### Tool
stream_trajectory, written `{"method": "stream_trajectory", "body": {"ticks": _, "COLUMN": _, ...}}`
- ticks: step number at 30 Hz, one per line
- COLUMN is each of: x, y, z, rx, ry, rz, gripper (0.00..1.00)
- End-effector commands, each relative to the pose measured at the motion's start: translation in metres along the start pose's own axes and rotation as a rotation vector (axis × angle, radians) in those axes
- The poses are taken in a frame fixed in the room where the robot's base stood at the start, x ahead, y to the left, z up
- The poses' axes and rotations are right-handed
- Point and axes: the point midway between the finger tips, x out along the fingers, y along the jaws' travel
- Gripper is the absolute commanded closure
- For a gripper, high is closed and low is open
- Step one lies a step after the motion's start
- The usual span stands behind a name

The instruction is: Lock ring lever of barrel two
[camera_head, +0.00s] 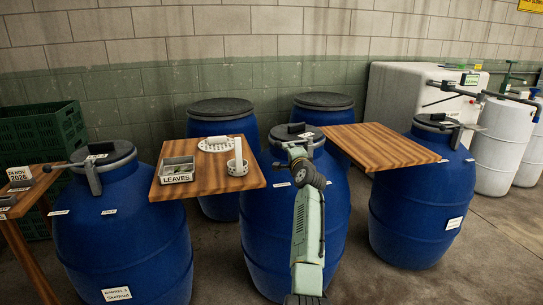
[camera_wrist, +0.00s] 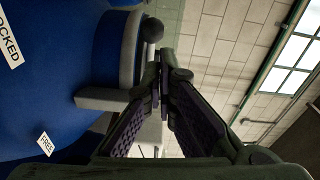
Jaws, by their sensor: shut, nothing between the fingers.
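The middle blue barrel (camera_head: 255,225) has a dark lid with a grey clamp ring (camera_head: 275,140). My arm covers part of its front. In the wrist view, the ring (camera_wrist: 130,50) curves beside my gripper (camera_wrist: 160,72), with a dark round knob (camera_wrist: 152,29) just beyond the fingertips. A grey bracket (camera_wrist: 98,98) sticks out from the ring. A "LOCKED" label (camera_wrist: 10,42) and a "FREE" label (camera_wrist: 45,144) are on the blue wall. My gripper is shut and empty, its tips close to the ring; contact cannot be told. I cannot read this barrel's number.
Other blue barrels stand left (camera_head: 125,235), right (camera_head: 415,220) and behind. A green crate (camera_head: 40,130) is far left.

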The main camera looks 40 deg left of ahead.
Motion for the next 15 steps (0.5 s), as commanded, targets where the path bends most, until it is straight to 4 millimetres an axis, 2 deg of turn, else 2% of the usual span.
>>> {"method": "stream_trajectory", "body": {"ticks": 1, "x": -0.004, "y": 0.001, "z": 0.012, "rx": -0.001, "ry": -0.002, "rz": -0.001, "gripper": 1.00}}
{"method": "stream_trajectory", "body": {"ticks": 6, "x": -0.018, "y": -0.002, "z": 0.043, "rx": -0.001, "ry": -0.002, "rz": -0.001, "gripper": 1.00}}
{"method": "stream_trajectory", "body": {"ticks": 12, "x": -0.029, "y": -0.007, "z": 0.068, "rx": 0.001, "ry": 0.001, "rz": -0.002, "gripper": 1.00}}
{"method": "stream_trajectory", "body": {"ticks": 15, "x": -0.032, "y": -0.007, "z": 0.073, "rx": 0.001, "ry": 0.004, "rz": 0.000, "gripper": 1.00}}
